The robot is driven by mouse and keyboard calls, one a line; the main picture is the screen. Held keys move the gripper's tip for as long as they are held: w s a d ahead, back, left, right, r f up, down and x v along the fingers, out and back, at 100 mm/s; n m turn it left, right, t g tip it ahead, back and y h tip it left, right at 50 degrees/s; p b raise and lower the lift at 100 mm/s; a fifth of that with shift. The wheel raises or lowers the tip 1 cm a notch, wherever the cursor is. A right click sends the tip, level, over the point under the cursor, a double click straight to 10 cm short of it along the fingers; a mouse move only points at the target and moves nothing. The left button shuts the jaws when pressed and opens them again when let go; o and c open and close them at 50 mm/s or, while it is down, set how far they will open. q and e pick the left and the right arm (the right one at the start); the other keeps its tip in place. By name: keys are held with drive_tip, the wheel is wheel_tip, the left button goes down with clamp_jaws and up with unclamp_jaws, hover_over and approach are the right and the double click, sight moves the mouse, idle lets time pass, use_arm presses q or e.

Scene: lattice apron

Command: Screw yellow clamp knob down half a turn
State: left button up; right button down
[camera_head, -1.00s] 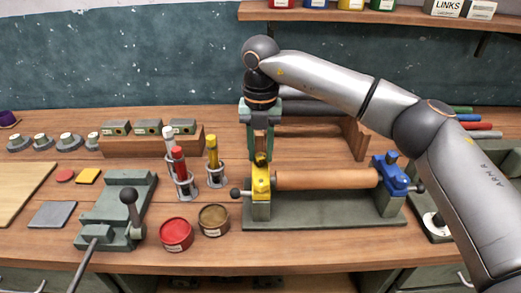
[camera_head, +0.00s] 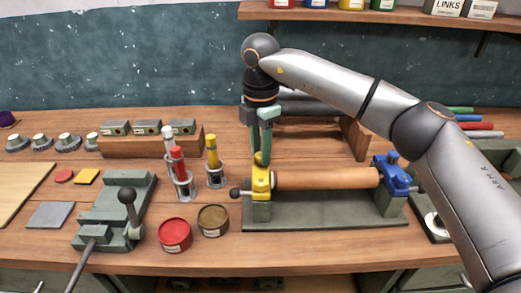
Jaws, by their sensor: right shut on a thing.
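The yellow clamp (camera_head: 261,183) stands at the left end of the fixture and bears on one end of a brown cylinder (camera_head: 325,178). My right gripper (camera_head: 262,154) points straight down from above and is shut on the yellow clamp's knob (camera_head: 261,160). The fingers hide most of the knob. A blue clamp (camera_head: 394,176) stands at the cylinder's other end.
The fixture's green base (camera_head: 325,213) sits near the bench's front edge. Left of it are a red tin (camera_head: 174,235), a brown tin (camera_head: 213,220), upright markers in holders and a green vise (camera_head: 117,203). A wooden rack stands behind the cylinder.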

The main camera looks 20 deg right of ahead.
drive_tip(key=shift+r+m, duration=0.1)
drive_tip(key=shift+m, duration=1)
drive_tip(key=c, duration=0.6)
unclamp_jaws()
wheel_tip(320, 180, up, 12)
drive_tip(key=shift+r, duration=0.2)
drive_tip(key=shift+s, duration=0.1)
